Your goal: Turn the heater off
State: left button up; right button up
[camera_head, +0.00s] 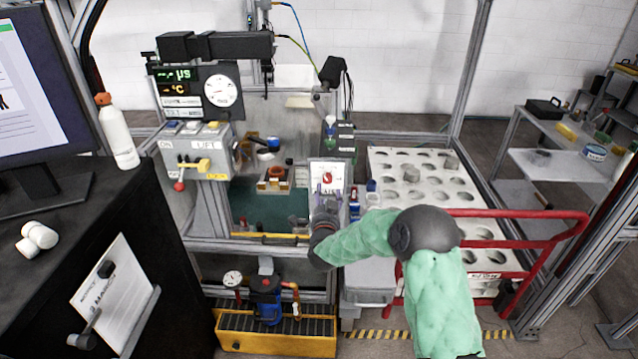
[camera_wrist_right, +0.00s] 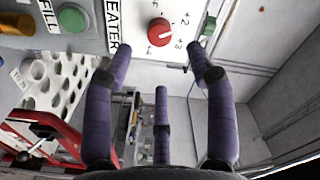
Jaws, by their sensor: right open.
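The heater panel (camera_head: 318,170) is a white plate with a round red knob (camera_head: 327,177), at the middle of the head view. In the right wrist view the red knob (camera_wrist_right: 160,32) sits among printed numbers, including +2 and +3, beside an "EATER" label (camera_wrist_right: 113,28) cut off by the edge. My right gripper (camera_head: 327,200) is at the panel's lower part. In the wrist view its purple fingers (camera_wrist_right: 157,55) are spread open and empty, the upper two on either side below the knob, apart from it. The exact knob setting is hard to read. My left gripper is not in view.
A green button (camera_wrist_right: 73,18) labelled FILL is next to the heater panel. A white tray with round holes (camera_head: 385,160) and a red rail (camera_head: 520,213) stand at the right. A control box with a LIFT label (camera_head: 205,146) is at the left.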

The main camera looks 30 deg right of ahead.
aim_at(327, 181)
jog(key=b+x, duration=0.1)
jog(key=x, duration=0.7)
jog(key=shift+a, duration=0.1)
grip_shut()
